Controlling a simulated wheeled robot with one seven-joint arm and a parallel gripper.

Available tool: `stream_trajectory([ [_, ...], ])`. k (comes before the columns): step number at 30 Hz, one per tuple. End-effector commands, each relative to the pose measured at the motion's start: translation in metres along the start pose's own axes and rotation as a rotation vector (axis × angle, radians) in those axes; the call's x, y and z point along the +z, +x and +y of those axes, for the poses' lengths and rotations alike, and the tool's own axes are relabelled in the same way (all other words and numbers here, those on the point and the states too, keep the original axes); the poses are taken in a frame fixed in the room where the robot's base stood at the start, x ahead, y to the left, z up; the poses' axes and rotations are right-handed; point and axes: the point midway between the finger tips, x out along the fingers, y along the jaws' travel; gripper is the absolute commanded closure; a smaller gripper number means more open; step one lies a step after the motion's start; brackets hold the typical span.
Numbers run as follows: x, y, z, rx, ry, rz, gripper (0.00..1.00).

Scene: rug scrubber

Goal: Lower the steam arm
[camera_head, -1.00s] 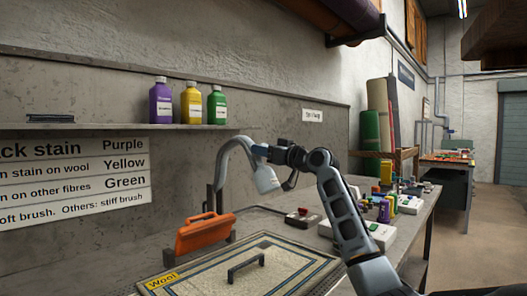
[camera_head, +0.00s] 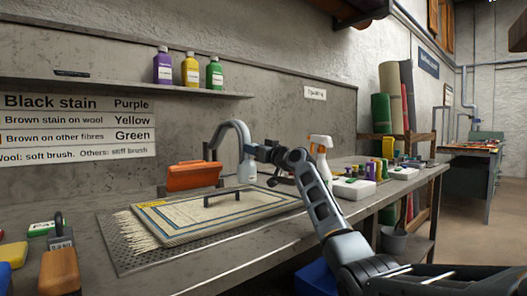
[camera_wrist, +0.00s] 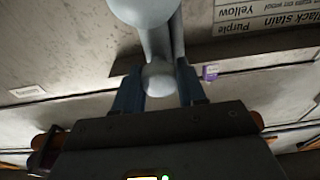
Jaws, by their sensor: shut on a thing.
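The steam arm (camera_head: 236,128) is a grey curved pipe that rises behind the rug and bends down to a pale nozzle head (camera_head: 249,172). The nozzle hangs near the far right part of the rug (camera_head: 180,222); whether it touches cannot be told. My gripper (camera_head: 262,152) is beside the nozzle, shut on the steam arm. In the wrist view, my gripper's (camera_wrist: 160,88) blue fingers stand either side of the pale grey steam arm (camera_wrist: 160,45). The exact grip spot is partly hidden.
The rug has a black handle (camera_head: 235,194) on it. A spray bottle (camera_head: 321,158) and white boxes (camera_head: 353,187) are to the right. The bench front is clear.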

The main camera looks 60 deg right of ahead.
Motion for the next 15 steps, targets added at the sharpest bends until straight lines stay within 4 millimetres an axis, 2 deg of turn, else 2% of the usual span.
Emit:
stream_trajectory([
  [1,0.0082,0.0028,-0.0009,-0.001,0.002,-0.005,1.00],
  [3,0.0109,0.0058,-0.0013,0.000,0.002,-0.005,1.00],
  [15,0.0165,0.0094,-0.0021,-0.001,0.003,-0.011,1.00],
])
